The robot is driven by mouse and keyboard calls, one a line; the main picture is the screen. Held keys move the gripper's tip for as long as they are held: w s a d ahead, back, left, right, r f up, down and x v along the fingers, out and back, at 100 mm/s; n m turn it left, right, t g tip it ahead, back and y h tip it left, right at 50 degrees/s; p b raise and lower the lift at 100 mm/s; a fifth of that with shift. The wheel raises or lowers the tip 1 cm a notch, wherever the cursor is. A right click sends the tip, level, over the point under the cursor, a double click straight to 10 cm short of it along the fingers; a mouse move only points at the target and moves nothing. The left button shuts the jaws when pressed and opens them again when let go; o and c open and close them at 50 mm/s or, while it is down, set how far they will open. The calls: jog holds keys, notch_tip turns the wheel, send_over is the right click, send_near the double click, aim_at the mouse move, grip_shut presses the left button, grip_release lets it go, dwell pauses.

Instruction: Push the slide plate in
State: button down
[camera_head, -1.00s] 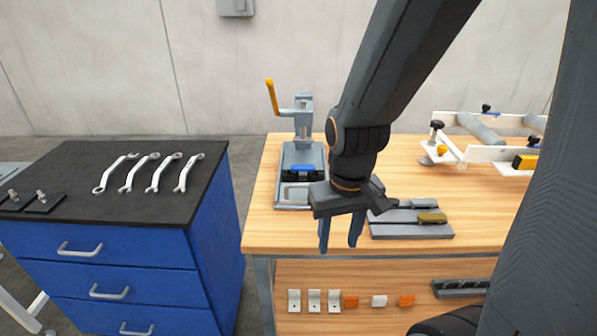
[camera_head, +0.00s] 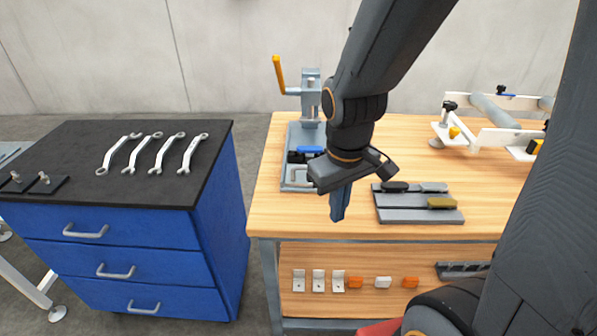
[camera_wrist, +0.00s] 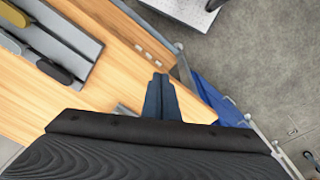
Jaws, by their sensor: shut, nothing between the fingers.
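The grey hand press (camera_head: 312,100) with an orange lever stands at the left of the wooden bench. At its front, a slide plate (camera_head: 291,176) with a grey loop handle bears a blue and black piece (camera_head: 309,151). My gripper hides the right part of the plate. My gripper (camera_head: 338,212) points down near the bench's front edge, in front and to the right of the handle. Its blue fingers are together and empty, also in the wrist view (camera_wrist: 160,80). I cannot tell how far the plate sits out, and I see no touch.
A grey tray (camera_head: 405,216) with dark and olive-handled pieces lies right of my gripper. A white frame with rollers (camera_head: 495,115) stands at the back right. A blue drawer cabinet (camera_head: 130,255) with several wrenches stands left, across a gap. Small brackets lie on the lower shelf (camera_head: 350,300).

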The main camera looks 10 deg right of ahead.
jog(key=w+a+r+n+t+h+p, duration=0.1)
jog(key=w+a+r+n+t, duration=0.3)
jog(key=n, duration=1)
jog(key=w+a+r+n+g+h+p, duration=0.15)
jog(key=w+a+n, duration=0.45)
jog(key=n, duration=0.7)
jog(key=shift+n+t+y, duration=0.25)
jog(key=shift+n+y, duration=0.05)
jog(key=shift+y, duration=0.05)
jog(key=x, duration=0.3)
jog(key=b+x, duration=0.1)
jog(key=x, duration=0.1)
jog(key=s+b+x, duration=0.1)
jog(key=x, duration=0.2)
jog(key=shift+w+a+f, duration=0.15)
jog(key=shift+a+f, duration=0.05)
jog(key=shift+f, duration=0.3)
jog(key=w, duration=0.1)
jog(key=w+d, duration=0.1)
jog(key=shift+w+d+f+p, duration=0.2)
jog(key=shift+w+p, duration=0.15)
jog(key=shift+w+d, duration=0.2)
jog(key=shift+w, duration=0.4)
